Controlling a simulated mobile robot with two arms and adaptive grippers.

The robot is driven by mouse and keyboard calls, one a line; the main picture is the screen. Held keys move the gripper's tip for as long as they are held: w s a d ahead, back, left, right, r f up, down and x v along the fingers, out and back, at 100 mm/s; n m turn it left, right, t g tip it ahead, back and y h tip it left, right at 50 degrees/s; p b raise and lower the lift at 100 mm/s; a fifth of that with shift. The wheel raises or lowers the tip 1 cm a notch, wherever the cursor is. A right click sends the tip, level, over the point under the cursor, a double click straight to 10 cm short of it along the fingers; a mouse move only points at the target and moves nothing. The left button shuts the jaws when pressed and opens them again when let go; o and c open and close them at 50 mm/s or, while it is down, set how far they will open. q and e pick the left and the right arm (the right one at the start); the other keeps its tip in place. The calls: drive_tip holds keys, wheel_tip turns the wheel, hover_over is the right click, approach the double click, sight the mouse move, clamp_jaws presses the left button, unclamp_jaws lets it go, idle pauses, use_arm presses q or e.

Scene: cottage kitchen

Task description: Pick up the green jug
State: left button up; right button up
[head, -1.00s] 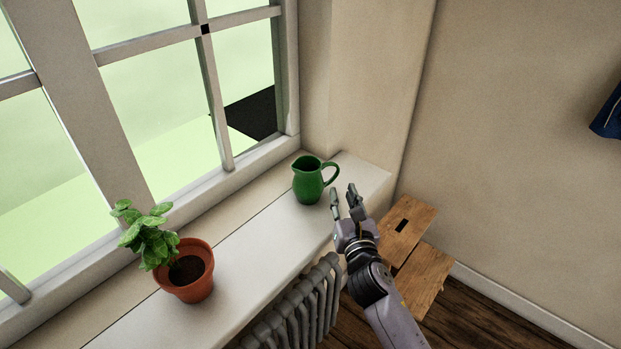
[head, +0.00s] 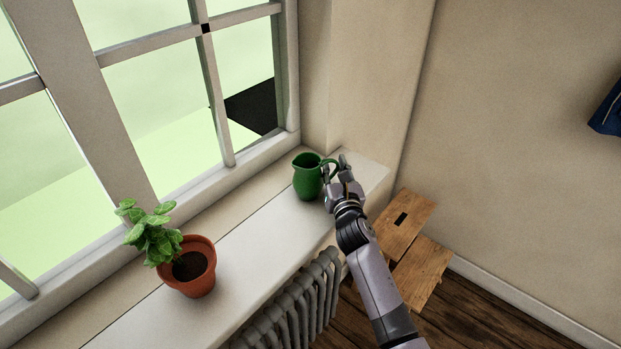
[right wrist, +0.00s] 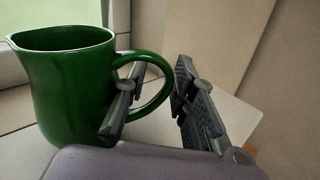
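The green jug (head: 306,179) stands upright on the windowsill, its handle to the right and its spout to the left. My right gripper (head: 335,168) is at the jug's handle side, with its fingers apart. In the right wrist view the jug (right wrist: 68,90) fills the left side. One finger of the right gripper (right wrist: 160,98) reaches through or across the handle loop beside the jug's body, and the other is outside the handle. The handle (right wrist: 165,92) lies between the fingers, with a gap to the outer finger. My left gripper is not in view.
A potted plant (head: 193,280) in a terracotta pot stands on the sill (head: 255,245) at the left. A radiator (head: 300,305) is below the sill. A wooden step stool (head: 418,262) stands on the floor at the right. The window is behind the jug.

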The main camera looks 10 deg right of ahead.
drive_tip(key=shift+c, duration=0.4)
clamp_jaws()
